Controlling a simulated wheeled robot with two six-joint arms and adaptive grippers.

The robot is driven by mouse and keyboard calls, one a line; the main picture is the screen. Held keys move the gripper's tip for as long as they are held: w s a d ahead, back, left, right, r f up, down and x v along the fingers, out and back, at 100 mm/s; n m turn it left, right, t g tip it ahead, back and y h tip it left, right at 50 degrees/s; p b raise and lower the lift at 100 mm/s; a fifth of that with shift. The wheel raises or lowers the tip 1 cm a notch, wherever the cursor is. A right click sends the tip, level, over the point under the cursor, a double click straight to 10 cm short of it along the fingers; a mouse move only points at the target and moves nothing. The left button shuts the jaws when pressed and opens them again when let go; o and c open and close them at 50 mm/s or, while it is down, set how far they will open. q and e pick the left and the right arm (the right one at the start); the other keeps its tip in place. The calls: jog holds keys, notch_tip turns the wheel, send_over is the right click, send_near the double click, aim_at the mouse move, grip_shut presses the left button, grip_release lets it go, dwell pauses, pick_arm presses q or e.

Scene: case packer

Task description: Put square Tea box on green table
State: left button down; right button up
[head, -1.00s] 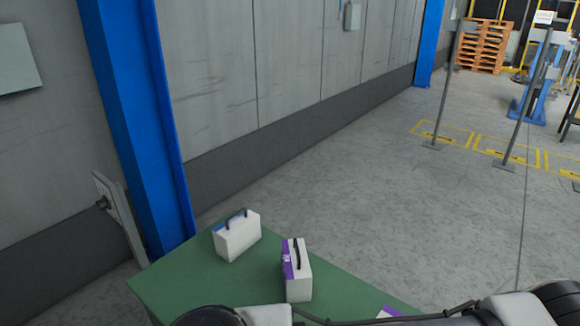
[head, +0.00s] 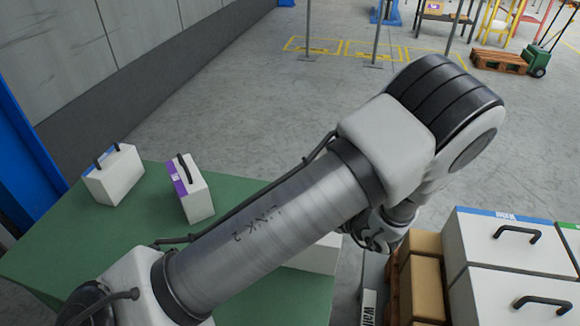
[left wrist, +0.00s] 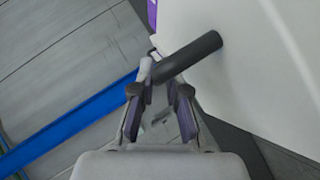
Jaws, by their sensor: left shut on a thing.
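In the left wrist view, my left gripper (left wrist: 165,95) is shut on the black handle (left wrist: 192,57) of a white box (left wrist: 265,60). A bit of purple label shows at the box's upper edge; most of this box is out of frame. In the head view my left arm crosses the green table (head: 130,235), and its fingertips cannot be made out. Two white boxes with black handles stand on the table's far left: one with a blue edge (head: 118,178), one with a purple label (head: 195,192). Another white box (head: 318,256) is partly hidden behind my arm. The box name is not readable.
Large white cases with black handles (head: 495,240) stand at the right beside brown cartons (head: 422,285). A wall and blue column (head: 25,155) border the table's left. Part of the tabletop left of my arm is bare.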

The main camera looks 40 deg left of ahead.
pick_arm(q)
jog(key=shift+w+a+f+b, duration=0.15)
jog(key=shift+a+b, duration=0.2)
jog(key=shift+b, duration=0.7)
jog(key=shift+w+a+f+b, duration=0.1)
jog(key=shift+a+b, duration=0.25)
jog(key=shift+b, duration=0.65)
jog(key=w+a+b, duration=0.1)
jog(key=a, duration=0.2)
jog(key=w+a+b, duration=0.1)
jog(key=a, duration=0.2)
jog(key=w+a+b, duration=0.2)
jog(key=a, duration=0.1)
jog(key=shift+w+a+f, duration=0.1)
jog(key=shift+a+f, duration=0.4)
jog(key=shift+f, duration=0.05)
notch_tip(320, 180, down, 3)
jog(key=b, duration=0.3)
jog(key=shift+f, duration=0.15)
jog(key=shift+r, duration=0.2)
jog(key=c, duration=1.6)
grip_release()
jog(key=shift+f, duration=0.2)
jog(key=o, duration=0.4)
jog(key=shift+r, duration=0.1)
